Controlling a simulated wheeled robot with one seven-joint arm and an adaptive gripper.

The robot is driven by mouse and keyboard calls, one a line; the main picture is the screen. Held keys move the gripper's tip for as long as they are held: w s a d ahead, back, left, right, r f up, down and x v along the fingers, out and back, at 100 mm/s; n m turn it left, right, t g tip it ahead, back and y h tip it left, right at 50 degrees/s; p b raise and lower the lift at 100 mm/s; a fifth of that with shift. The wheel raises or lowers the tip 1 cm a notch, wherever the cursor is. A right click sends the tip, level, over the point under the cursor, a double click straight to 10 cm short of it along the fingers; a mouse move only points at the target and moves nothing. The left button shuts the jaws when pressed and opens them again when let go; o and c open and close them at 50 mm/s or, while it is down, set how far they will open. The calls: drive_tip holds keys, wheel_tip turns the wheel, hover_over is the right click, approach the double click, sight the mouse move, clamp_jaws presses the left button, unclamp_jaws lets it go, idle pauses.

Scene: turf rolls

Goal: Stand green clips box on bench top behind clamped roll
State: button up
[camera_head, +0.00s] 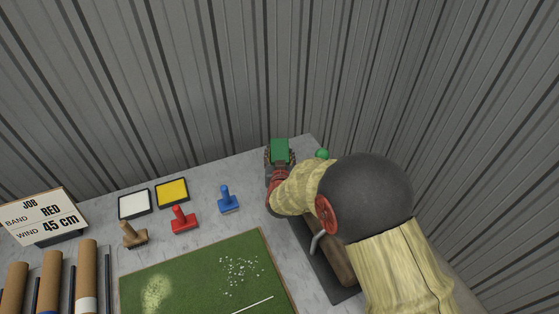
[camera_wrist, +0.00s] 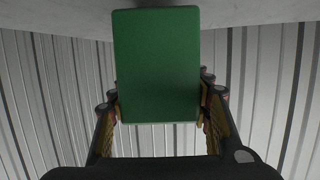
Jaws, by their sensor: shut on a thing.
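The green clips box (camera_head: 280,150) is at the far right corner of the bench top (camera_head: 218,168), near the corrugated wall. My gripper (camera_head: 280,160) is shut on it. The box fills the middle of the wrist view (camera_wrist: 156,65), with a finger on each side. I cannot tell whether its base touches the bench. The clamped roll (camera_head: 338,262) lies on a dark base in front of the box, partly hidden by my arm. A metal clamp handle (camera_head: 318,240) shows beside it.
A small green knob (camera_head: 322,154) shows right of the box. Blue (camera_head: 228,200), red (camera_head: 183,220) and tan (camera_head: 133,235) stamps stand left. White (camera_head: 134,204) and yellow (camera_head: 172,193) pads lie behind them. A green turf mat (camera_head: 210,275) covers the front. A job sign (camera_head: 43,216) stands far left.

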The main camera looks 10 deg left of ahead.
drive_tip(key=shift+f, duration=0.85)
drive_tip(key=shift+f+b, duration=0.2)
drive_tip(key=shift+b, duration=0.2)
drive_tip(key=o, duration=1.5)
drive_tip(key=shift+s, duration=0.1)
drive_tip(key=shift+c, duration=0.2)
drive_tip(key=shift+r, duration=0.1)
drive_tip(key=shift+s+r+p, duration=0.15)
drive_tip(key=shift+s+p, duration=0.05)
drive_tip(key=shift+p, duration=0.1)
drive_tip(key=p+v, duration=0.2)
drive_tip(key=v, duration=0.9)
drive_tip(key=shift+s, duration=0.25)
